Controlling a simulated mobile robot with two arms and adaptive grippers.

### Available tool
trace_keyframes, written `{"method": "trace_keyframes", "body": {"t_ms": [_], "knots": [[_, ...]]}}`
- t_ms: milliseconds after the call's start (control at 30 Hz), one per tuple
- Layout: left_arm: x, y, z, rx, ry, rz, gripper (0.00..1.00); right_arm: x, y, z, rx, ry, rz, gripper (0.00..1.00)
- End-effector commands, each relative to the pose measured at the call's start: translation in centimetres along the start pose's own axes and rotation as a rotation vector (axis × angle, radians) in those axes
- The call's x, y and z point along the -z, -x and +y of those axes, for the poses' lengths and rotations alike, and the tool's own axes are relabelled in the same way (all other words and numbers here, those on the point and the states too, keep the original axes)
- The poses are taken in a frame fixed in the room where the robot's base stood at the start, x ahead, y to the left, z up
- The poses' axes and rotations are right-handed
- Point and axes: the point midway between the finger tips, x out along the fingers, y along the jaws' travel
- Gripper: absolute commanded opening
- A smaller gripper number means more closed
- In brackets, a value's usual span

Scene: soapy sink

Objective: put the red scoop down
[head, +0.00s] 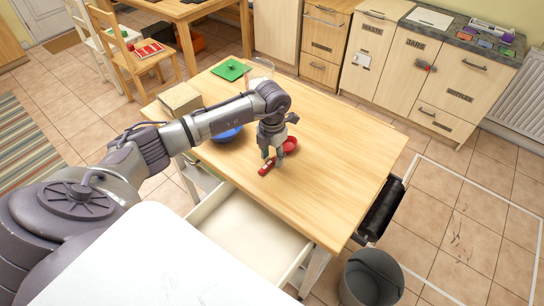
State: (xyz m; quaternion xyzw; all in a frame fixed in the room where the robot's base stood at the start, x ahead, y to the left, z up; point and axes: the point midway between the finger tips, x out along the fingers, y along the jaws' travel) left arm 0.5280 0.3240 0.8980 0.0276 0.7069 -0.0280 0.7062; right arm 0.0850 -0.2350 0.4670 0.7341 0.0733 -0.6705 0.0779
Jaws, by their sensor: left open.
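The red scoop (290,145) is at the middle of the wooden table (340,140), with its round bowl to the right of my left gripper. A red handle-like piece (267,166) shows at the lower left of the gripper; it looks like part of the scoop. My left gripper (272,160) points down over the scoop, its fingers apart on either side of it. The scoop appears to lie on the tabletop. The gripper hides the scoop's middle. My right gripper is not in view.
A blue bowl (228,134) is partly behind my left arm. A box (181,100), a clear container (260,69) and a green cloth (230,70) are toward the table's back left. An open drawer (245,230) juts from the front. The table's right side is clear.

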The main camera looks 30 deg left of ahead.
Motion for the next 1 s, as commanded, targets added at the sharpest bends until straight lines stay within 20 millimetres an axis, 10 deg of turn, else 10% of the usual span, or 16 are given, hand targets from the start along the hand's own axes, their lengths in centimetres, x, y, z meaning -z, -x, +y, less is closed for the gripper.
{"method": "trace_keyframes", "body": {"t_ms": [500, 1000], "knots": [[-0.1, 9.8, 0.0, 0.0, 0.001, -0.006, 0.42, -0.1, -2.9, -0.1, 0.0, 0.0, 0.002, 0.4], [0.0, 11.4, 0.0, 0.0, 0.0, -0.002, 0.42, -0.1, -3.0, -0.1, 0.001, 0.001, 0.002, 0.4]]}}
